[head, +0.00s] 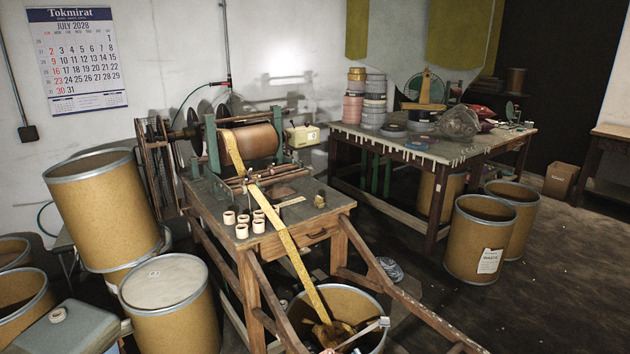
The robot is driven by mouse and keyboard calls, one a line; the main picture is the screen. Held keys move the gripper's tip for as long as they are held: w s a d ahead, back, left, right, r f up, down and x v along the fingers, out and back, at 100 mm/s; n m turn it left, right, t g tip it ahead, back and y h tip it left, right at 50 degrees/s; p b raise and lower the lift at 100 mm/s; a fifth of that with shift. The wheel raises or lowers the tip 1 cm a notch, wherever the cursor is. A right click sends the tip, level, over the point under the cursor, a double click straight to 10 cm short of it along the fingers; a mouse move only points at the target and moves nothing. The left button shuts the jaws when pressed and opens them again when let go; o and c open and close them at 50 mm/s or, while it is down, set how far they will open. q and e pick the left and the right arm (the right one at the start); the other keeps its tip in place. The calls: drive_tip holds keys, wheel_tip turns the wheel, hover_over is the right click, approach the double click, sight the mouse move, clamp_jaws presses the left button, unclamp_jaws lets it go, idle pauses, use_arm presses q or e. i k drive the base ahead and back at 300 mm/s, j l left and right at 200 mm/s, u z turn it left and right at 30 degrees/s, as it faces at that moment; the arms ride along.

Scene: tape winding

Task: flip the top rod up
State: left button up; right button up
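The winding machine stands on a wooden bench (215,196) in the middle of the head view. A brown roll (258,140) sits between its green posts. A yellowish tape (285,240) runs from the roll, past thin metal rods (246,181) at the front of the machine, and down into an open barrel (352,300). The rods are small here, and I cannot tell which is the top one or how it is set. Neither of my grippers can be made out in the head view.
Several small cream rolls (242,230) stand on the bench's front left. Barrels crowd the left, including a closed one (165,285). A second table (420,147) with stacked tape rolls stands behind right. Slanting wooden beams (385,283) extend forward. The floor at right is mostly clear.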

sight(286, 112)
drive_tip(key=i+j+z, duration=0.1)
drive_tip(key=i+j, duration=0.2)
drive_tip(key=i+j+z, duration=0.1)
drive_tip(key=i+j, duration=0.15)
drive_tip(key=j, duration=0.2)
drive_tip(key=i+j+z, duration=0.1)
drive_tip(key=i+j, duration=0.45)
drive_tip(key=j, duration=0.25)
drive_tip(key=i+j+z, duration=0.15)
drive_tip(key=j, duration=0.3)
drive_tip(key=i, duration=0.1)
